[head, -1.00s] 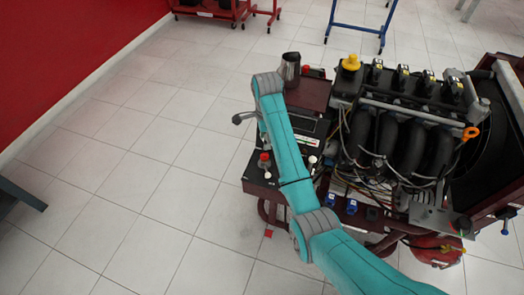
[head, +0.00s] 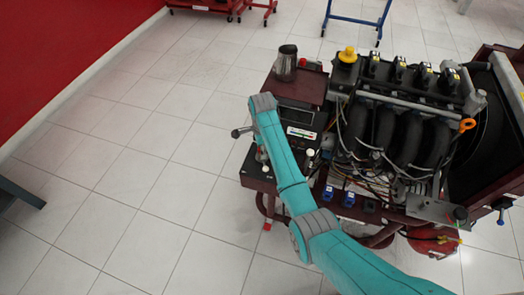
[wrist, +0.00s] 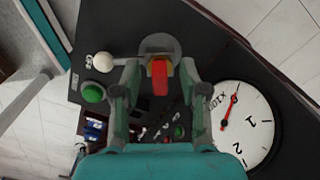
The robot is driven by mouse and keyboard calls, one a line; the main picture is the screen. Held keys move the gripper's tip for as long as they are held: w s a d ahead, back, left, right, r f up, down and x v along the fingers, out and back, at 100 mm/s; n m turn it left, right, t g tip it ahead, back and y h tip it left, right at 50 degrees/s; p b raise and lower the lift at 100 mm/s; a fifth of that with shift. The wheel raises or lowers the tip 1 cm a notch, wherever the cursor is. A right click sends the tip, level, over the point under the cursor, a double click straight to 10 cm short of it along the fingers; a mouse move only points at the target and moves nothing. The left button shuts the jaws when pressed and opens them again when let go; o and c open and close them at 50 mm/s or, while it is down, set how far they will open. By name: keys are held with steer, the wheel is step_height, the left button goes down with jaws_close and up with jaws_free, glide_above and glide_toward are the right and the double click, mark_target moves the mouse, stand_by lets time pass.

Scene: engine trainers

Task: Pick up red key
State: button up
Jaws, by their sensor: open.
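The red key (wrist: 160,80) sits in a round grey switch with a yellowish part on the dark control panel (wrist: 215,52). In the wrist view it is between the two fingers of my gripper (wrist: 159,70), with a gap on each side. The fingers are open and hold nothing. In the head view my gripper (head: 262,153) is low over the near left part of the panel. The key is hidden there behind my arm and gripper.
A white knob (wrist: 103,62) and a green button (wrist: 93,94) are left of the fingers. A round gauge (wrist: 242,125) is on the right. The engine (head: 400,125) stands right of my arm. A metal cup (head: 286,63) stands at the panel's far end.

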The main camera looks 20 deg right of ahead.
jaws_close()
